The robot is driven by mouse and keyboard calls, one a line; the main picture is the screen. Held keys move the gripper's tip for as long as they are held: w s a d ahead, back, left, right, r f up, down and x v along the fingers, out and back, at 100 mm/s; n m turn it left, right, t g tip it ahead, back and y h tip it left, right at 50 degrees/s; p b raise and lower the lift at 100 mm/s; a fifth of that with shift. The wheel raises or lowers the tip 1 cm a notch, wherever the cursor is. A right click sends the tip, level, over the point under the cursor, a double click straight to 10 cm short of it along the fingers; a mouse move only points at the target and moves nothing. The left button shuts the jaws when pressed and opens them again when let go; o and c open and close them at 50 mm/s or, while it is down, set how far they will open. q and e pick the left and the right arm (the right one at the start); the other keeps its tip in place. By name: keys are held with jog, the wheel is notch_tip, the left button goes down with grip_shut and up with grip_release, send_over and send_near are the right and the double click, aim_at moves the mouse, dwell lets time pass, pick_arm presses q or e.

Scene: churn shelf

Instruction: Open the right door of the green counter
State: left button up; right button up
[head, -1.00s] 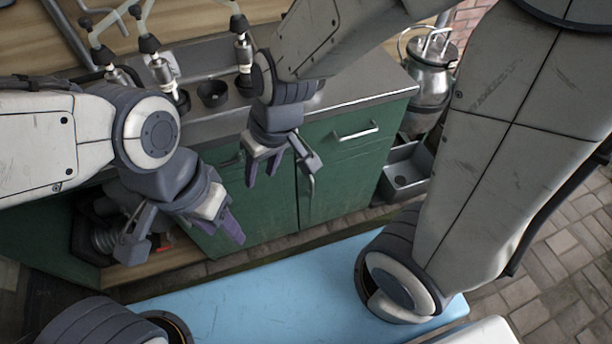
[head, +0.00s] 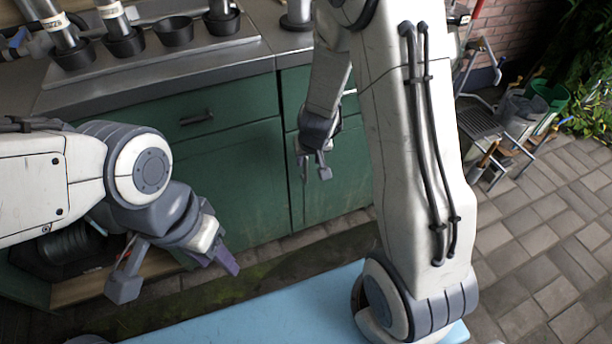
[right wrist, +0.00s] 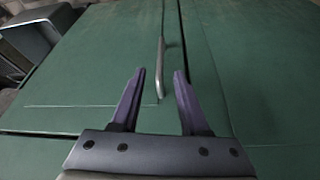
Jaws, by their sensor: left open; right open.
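The green counter (head: 120,88) stands in front of me with a metal top. Its right door (head: 345,190) looks shut, flush with the front. In the right wrist view, the door (right wrist: 85,75) lies left of a seam and its upright silver handle (right wrist: 161,68) is beside that seam. My right gripper (head: 313,172) is open and empty in front of this door. In the right wrist view, its purple fingers (right wrist: 157,85) point at the handle, which lies ahead and between them. My left gripper (head: 175,271) is open and empty by the counter's lower left part.
An open compartment with a wooden shelf (head: 90,285) is behind my left gripper. Black cups (head: 173,31) and metal fittings stand on the countertop. Paving (head: 530,240) to the right is free. Buckets and a metal stand (head: 490,130) are further back right.

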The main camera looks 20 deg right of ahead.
aim_at(307, 168)
jog(key=b+x, duration=0.5)
jog(key=x, duration=0.4)
jog(key=shift+f, duration=0.1)
jog(key=shift+c, duration=0.3)
grip_shut()
dwell(0.9)
